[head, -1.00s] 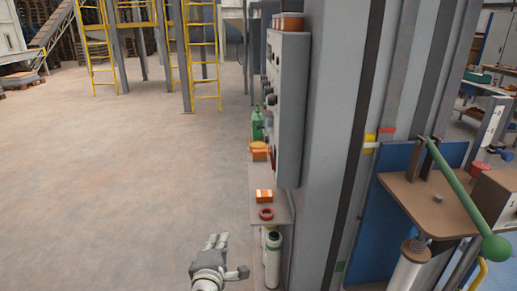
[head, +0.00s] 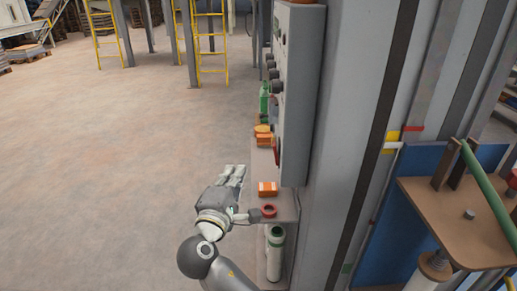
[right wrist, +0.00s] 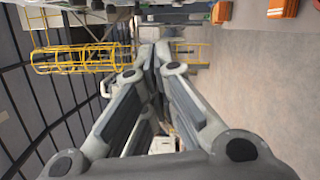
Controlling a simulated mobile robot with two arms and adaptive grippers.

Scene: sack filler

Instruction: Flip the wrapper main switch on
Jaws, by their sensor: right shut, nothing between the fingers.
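A grey control panel (head: 301,90) is mounted on the side of a tall grey column, seen almost edge-on in the head view. Dark knobs (head: 272,75) stick out from its left-hand face. Low on that face is a red part (head: 277,150), which may be the main switch; its position and any label cannot be read. My right gripper (head: 237,170) is shut and empty, lower left of the panel and apart from it. In the right wrist view its fingers (right wrist: 154,55) meet, with no switch visible before them. My left gripper is not in view.
A white cylinder (head: 275,252) stands below. A brown bench (head: 455,215) is at right. Open floor (head: 130,150) lies to the left.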

